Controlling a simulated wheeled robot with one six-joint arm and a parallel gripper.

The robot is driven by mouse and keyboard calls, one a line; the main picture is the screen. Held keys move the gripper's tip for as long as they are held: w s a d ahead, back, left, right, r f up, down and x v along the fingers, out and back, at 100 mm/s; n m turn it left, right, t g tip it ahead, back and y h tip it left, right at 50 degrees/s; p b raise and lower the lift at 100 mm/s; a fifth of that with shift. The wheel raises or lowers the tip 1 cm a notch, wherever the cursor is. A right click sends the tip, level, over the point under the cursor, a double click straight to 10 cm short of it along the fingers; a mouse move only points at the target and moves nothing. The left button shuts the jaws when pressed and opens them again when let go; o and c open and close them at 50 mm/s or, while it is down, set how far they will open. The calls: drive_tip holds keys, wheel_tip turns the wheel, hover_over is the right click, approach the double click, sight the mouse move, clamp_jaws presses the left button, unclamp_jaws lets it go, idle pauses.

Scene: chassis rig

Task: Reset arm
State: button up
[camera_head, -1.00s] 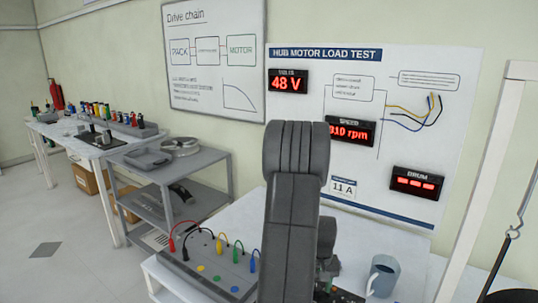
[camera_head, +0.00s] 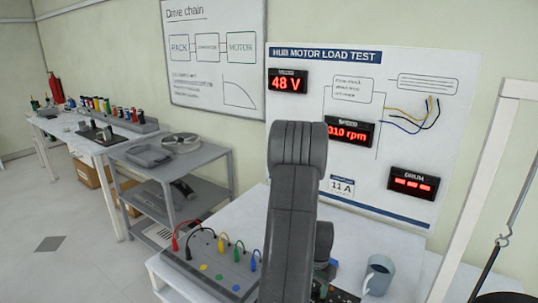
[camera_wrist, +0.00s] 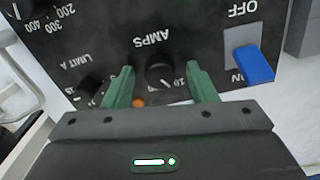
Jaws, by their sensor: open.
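In the wrist view my gripper (camera_wrist: 160,90) shows two green fingers, spread apart with nothing held between them. They point at a black control panel (camera_wrist: 100,45), seen upside down, with a black AMPS knob (camera_wrist: 160,70) between and just beyond the fingertips. I cannot tell whether the fingers touch the panel. A blue switch (camera_wrist: 254,64) sits at the ON side of the panel. In the head view my dark grey arm (camera_head: 292,215) rises in the middle and hides part of the bench; my gripper is not visible there.
The white bench (camera_head: 360,245) holds a grey box with coloured leads (camera_head: 215,265) and a blue-grey mug (camera_head: 378,275) right of my arm. A grey shelf cart (camera_head: 170,170) stands left. The test board (camera_head: 440,110) is behind. A white post (camera_head: 470,200) stands right.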

drive_tip(key=shift+r+m+p, duration=0.15)
drive_tip(key=shift+m+p, duration=0.15)
drive_tip(key=shift+m, duration=0.1)
drive_tip(key=shift+r+b, duration=0.8)
drive_tip(key=shift+r, duration=2.55)
drive_tip(key=shift+a, duration=0.1)
